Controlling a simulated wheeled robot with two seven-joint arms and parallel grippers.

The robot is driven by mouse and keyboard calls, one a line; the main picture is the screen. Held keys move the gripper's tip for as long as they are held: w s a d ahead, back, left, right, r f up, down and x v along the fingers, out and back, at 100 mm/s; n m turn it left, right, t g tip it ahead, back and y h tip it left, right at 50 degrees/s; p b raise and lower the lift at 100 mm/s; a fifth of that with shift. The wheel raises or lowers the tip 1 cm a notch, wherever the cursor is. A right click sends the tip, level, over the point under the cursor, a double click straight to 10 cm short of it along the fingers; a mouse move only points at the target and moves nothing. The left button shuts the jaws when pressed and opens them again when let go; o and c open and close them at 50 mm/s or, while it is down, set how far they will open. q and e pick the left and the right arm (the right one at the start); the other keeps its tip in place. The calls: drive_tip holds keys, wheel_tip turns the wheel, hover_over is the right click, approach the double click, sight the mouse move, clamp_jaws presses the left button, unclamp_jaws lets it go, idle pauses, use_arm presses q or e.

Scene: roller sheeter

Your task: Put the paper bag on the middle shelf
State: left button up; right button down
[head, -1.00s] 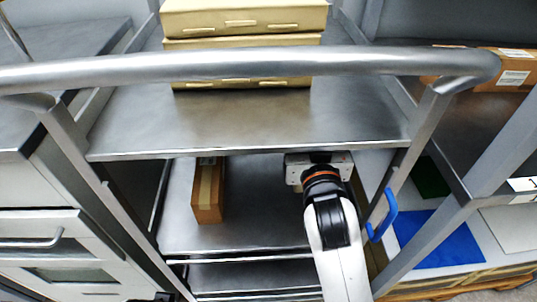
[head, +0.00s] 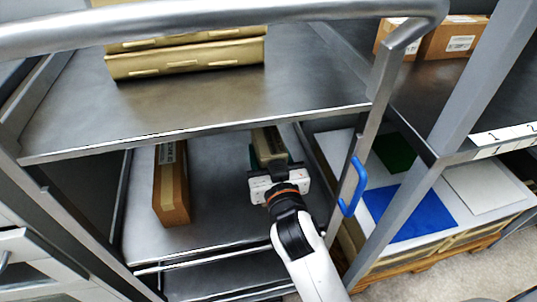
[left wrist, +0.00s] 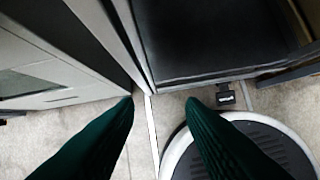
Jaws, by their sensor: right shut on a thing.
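The paper bag (head: 267,141) is a brown, narrow block seen below the front edge of the trolley's top shelf; its far end is hidden. My right gripper (head: 270,157) is shut on it, with a dark green finger on each side. It holds the bag over the middle shelf (head: 215,215), right of its centre. I cannot tell whether the bag touches the shelf. My left gripper (left wrist: 160,101) is open and empty in the left wrist view, its two dark green fingers well apart above the floor.
A brown box (head: 171,190) stands on the middle shelf to the left, with clear shelf between. Flat tan boxes (head: 185,58) lie on the top shelf (head: 200,105). A trolley post with a blue hook (head: 353,187) stands close right of my arm.

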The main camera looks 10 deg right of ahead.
use_arm(q)
drive_tip(key=shift+w, duration=0.2)
use_arm(e)
drive_tip(key=shift+r, duration=0.15)
use_arm(q)
drive_tip(key=shift+r, duration=0.1)
use_arm(e)
drive_tip(key=c, duration=0.6)
unclamp_jaws()
